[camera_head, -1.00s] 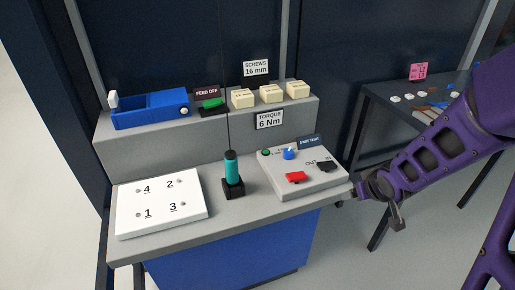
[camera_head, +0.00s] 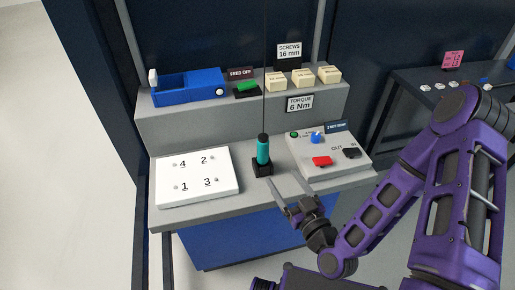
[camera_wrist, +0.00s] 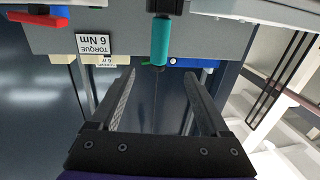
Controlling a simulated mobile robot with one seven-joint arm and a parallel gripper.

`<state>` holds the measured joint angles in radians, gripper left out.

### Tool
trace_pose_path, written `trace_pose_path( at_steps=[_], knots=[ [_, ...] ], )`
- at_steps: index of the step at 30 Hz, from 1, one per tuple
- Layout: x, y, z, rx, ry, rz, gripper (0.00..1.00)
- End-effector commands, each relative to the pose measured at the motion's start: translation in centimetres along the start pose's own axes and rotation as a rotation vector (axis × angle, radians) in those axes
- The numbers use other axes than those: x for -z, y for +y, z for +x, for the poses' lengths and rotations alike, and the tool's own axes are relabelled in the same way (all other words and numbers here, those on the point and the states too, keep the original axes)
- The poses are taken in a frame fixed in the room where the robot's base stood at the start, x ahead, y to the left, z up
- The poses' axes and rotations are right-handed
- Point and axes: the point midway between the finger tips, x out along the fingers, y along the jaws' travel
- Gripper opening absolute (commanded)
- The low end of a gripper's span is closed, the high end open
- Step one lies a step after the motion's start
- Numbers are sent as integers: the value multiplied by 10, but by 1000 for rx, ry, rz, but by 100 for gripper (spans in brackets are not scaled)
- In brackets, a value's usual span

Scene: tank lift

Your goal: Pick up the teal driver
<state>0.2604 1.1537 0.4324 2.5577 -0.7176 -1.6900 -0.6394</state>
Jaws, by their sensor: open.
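The teal driver (camera_head: 263,151) stands upright in a black holder (camera_head: 262,168) on the grey bench, with a thin dark line rising from its top. In the wrist view the teal driver (camera_wrist: 160,42) shows at the top centre, upside down, beyond the fingertips. My gripper (camera_head: 288,181) is open and empty. It is in front of the bench's front edge, its fingers pointing towards the driver and apart from it. In the wrist view my gripper (camera_wrist: 158,82) shows its two fingers spread, with the driver roughly in line with the gap.
Left of the driver is a white numbered plate (camera_head: 197,177). Right is a grey control box (camera_head: 330,165) with blue, red and black controls. Behind, a raised shelf (camera_head: 190,122) holds a blue feeder (camera_head: 188,87) and cream boxes (camera_head: 303,79). A side table (camera_head: 420,77) stands right.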

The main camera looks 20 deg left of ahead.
Motion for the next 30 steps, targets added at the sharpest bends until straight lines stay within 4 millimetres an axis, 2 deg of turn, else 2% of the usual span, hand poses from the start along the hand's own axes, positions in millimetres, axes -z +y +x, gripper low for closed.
trace_pose_path(
  at_steps=[5,7,15,19,26,30],
  knots=[
    [-4,1,21,-6,14,-5,80],
    [3,1,37,-6,12,-4,80],
    [2,1,95,-6,9,-2,80],
    [1,2,113,-7,8,-1,80],
    [1,1,129,-6,8,0,80],
    [-2,2,150,-7,7,0,80]
  ],
)
